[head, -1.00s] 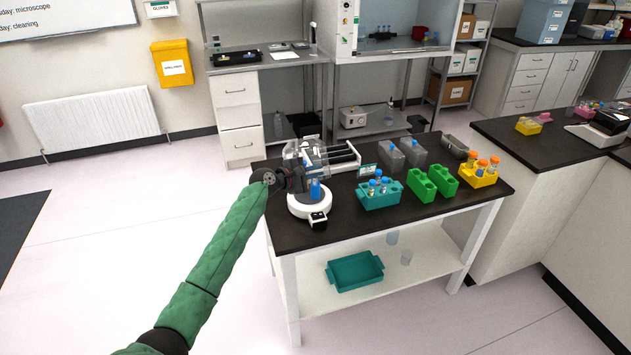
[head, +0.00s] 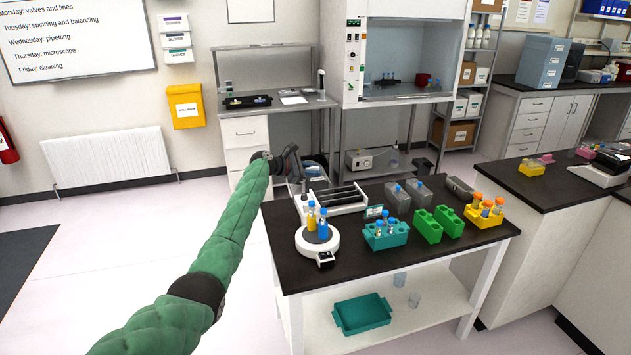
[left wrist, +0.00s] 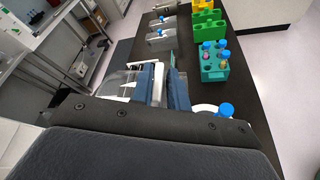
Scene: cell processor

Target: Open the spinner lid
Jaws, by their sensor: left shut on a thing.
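The spinner (head: 305,245) is a round white base with a black front latch, near the left front of the dark bench. Two blue-capped tubes (head: 322,226) stand in it uncovered. My left gripper (head: 296,180) is behind and above the spinner. In the left wrist view its blue fingers (left wrist: 170,84) are shut on a white part of the spinner lid. The clear lid (left wrist: 120,80) shows beside the fingers, raised off the base. In the head view my gripper mostly hides the lid. My right gripper is not in view.
A white rack with dark rails (head: 338,200) stands behind the spinner. To its right are a teal tube rack (head: 398,240), green racks (head: 428,228) and a yellow rack (head: 478,217). A teal tray (head: 362,314) lies on the lower shelf. The bench's front strip is clear.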

